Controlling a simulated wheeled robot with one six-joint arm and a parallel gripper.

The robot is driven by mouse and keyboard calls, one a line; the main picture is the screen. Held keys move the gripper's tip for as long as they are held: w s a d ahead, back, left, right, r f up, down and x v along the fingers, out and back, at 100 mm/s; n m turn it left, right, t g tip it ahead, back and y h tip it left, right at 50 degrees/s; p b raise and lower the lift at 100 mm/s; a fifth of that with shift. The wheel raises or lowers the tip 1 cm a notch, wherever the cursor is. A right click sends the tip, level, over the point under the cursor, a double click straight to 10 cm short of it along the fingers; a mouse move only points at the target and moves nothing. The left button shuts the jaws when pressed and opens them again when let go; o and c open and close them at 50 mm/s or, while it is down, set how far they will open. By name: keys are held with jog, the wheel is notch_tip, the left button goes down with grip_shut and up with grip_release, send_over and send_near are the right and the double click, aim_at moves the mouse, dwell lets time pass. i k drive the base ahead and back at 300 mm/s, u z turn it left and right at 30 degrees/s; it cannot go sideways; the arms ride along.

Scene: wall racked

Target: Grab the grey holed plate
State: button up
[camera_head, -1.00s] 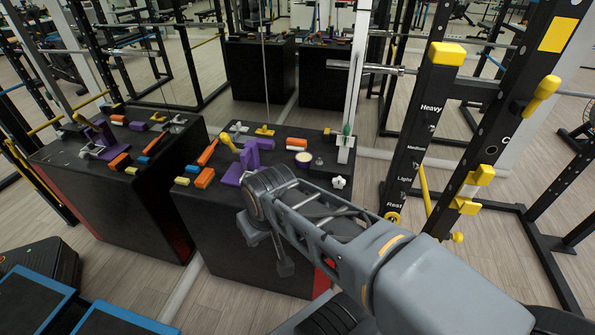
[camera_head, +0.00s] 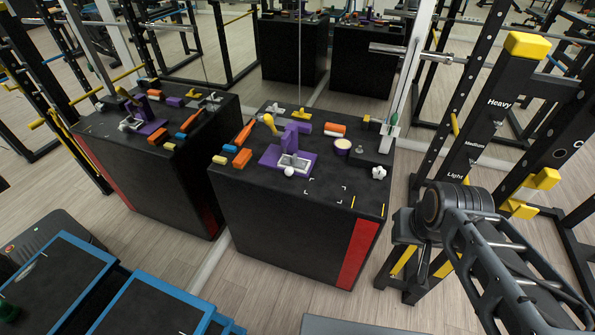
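A grey plate with a rectangular opening (camera_head: 293,162) rests on a purple base (camera_head: 269,156) on top of the black box, near the middle of the view. A small white ball-like piece (camera_head: 289,171) is at its front edge. My gripper (camera_head: 405,232) hangs at the end of my arm on the right, to the right of the box and well apart from the plate. Its fingers are dark and partly hidden against the dark rack, so I cannot tell whether they are open.
A weight rack (camera_head: 490,120) stands at right. Blue-edged platforms (camera_head: 150,305) lie at lower left.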

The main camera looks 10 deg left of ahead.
aim_at(293, 162)
jog(key=z, duration=0.15)
jog(key=k, duration=0.35)
jog(key=u, duration=0.9)
jog(key=i, duration=0.9)
jog(key=k, duration=0.45)
jog(key=z, duration=0.5)
jog(key=i, duration=0.55)
jog(key=u, duration=1.9)
